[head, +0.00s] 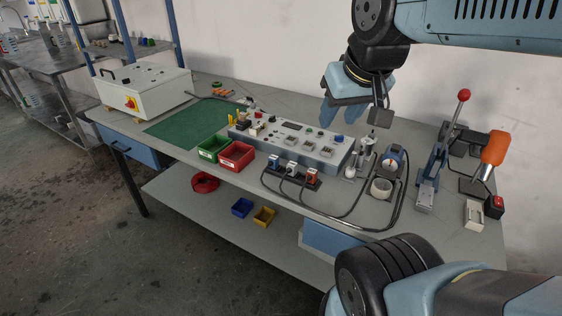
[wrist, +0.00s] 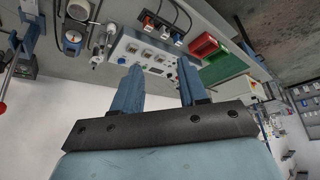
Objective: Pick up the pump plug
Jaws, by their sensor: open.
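Three plugs stand in a dark socket strip (head: 299,181) at the front edge of the bench: a blue-topped plug (head: 273,160), a white plug (head: 292,167) and a red-topped plug (head: 312,175). Black cables run from them to the right. I cannot tell which one is the pump plug. In the wrist view the plugs (wrist: 163,34) show near the top, beyond the fingers. My gripper (head: 327,110) is open and empty, raised above the back of the bench, behind the control panel and well away from the plugs. It also shows in the wrist view (wrist: 158,68).
A grey control panel (head: 293,140) lies between my gripper and the plugs. Green (head: 212,147) and red (head: 237,156) bins stand left of the plugs. A pressure gauge (head: 391,163), lever press (head: 441,150) and orange-handled tool (head: 493,150) stand to the right. The green mat (head: 180,127) is mostly clear.

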